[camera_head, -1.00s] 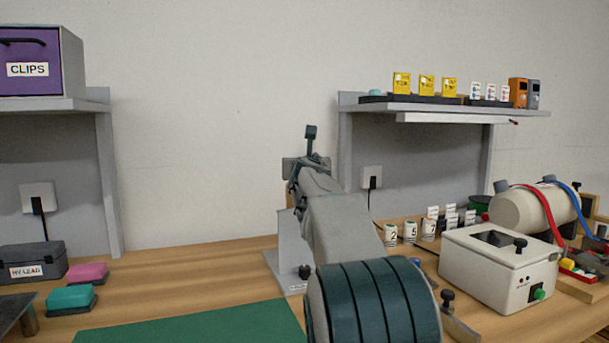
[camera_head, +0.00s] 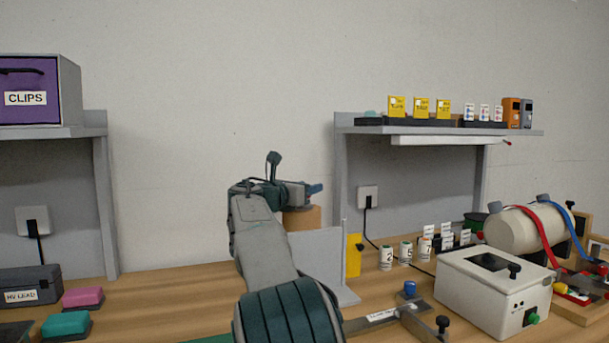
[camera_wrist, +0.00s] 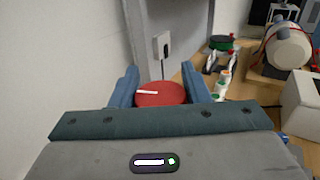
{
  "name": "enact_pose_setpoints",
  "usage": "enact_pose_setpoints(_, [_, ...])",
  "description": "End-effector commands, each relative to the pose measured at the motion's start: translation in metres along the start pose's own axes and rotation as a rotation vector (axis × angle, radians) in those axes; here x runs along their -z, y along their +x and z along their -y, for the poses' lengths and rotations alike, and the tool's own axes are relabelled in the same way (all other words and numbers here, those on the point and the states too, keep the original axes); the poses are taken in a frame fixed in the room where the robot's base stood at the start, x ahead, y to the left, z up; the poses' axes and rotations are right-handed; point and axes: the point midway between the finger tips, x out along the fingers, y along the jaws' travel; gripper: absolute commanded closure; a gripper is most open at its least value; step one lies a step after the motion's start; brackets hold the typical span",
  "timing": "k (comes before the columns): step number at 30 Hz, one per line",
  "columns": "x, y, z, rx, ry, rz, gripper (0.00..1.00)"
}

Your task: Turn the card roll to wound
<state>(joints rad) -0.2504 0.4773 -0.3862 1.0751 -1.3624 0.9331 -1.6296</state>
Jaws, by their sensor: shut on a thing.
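The card roll (camera_head: 304,219) shows in the head view as a tan upright cylinder behind a grey upright plate (camera_head: 318,262), which hides its lower part. In the wrist view, a red round top with a white line (camera_wrist: 165,95) sits between my two blue fingers. My gripper (camera_wrist: 160,84) is shut on this top, with a finger on each side. The white line lies roughly crosswise, pointing toward the left finger. In the head view my gripper (camera_head: 312,190) is at the top of the roll. A yellow upright piece (camera_head: 354,256) stands just right of the plate.
Numbered white pots (camera_head: 387,258) and a cream box (camera_head: 495,288) stand to the right. A blue-knobbed fixture (camera_head: 410,289) lies in front. Grey shelf units (camera_head: 340,180) stand behind on the right and at left. Pink (camera_head: 83,297) and teal blocks lie left; bare bench lies between.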

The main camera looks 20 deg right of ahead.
Motion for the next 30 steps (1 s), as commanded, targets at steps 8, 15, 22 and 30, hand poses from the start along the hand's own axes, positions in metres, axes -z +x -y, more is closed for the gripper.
enact_pose_setpoints(8, [-0.0069,0.0002,0.0024,0.157,-0.004,0.000,0.81])
enact_pose_setpoints(15, [-0.0047,-0.0001,0.0045,0.249,-0.002,0.000,0.81])
enact_pose_setpoints(22, [-0.0018,-0.0001,0.0059,0.296,-0.001,-0.001,0.81])
enact_pose_setpoints(30, [0.0006,-0.0001,0.0064,0.310,-0.001,-0.001,0.81])
